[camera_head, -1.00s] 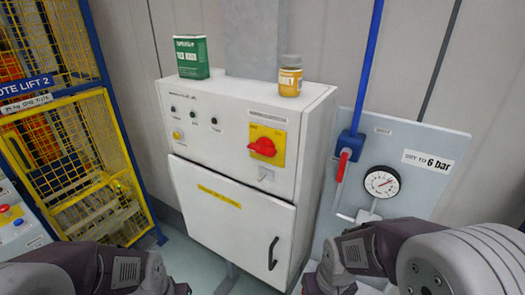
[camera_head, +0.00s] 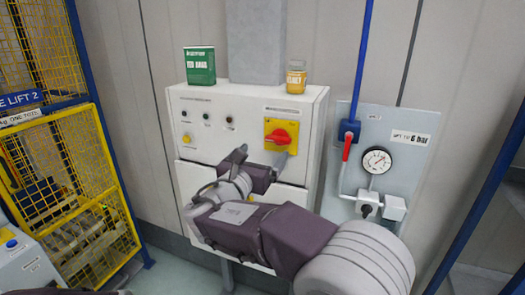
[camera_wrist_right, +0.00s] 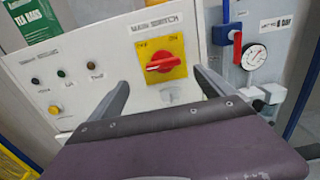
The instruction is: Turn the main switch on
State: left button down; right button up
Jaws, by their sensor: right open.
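The main switch is a red rotary handle (camera_head: 278,136) on a yellow plate on the front of a white control cabinet (camera_head: 205,152). In the right wrist view the red handle (camera_wrist_right: 164,63) lies roughly level, under a "MAIN SWITCH" label. My right gripper (camera_head: 260,160) is open and empty in front of the cabinet, just below and left of the switch. In the right wrist view its two fingers (camera_wrist_right: 160,85) stand apart, with the switch beyond them and the handle above the gap's middle. The fingers appear not to touch it. My left gripper is out of view.
A green box (camera_head: 200,66) and a yellow jar (camera_head: 296,77) stand on the cabinet top. Small lamps and a yellow button (camera_head: 187,139) sit left of the switch. A pressure gauge panel (camera_head: 377,160) with a red-handled valve is at the right. A yellow cage (camera_head: 85,170) is at the left.

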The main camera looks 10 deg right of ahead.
aim_at(277, 141)
jog(key=p+x, duration=0.1)
jog(key=x, duration=0.4)
jog(key=p+x, duration=0.2)
jog(key=x, duration=0.3)
jog(key=shift+s+d, duration=0.25)
jog(key=shift+d, duration=0.1)
jog(key=shift+s+a, duration=0.15)
jog(key=shift+a, duration=0.05)
jog(key=c, duration=1.4)
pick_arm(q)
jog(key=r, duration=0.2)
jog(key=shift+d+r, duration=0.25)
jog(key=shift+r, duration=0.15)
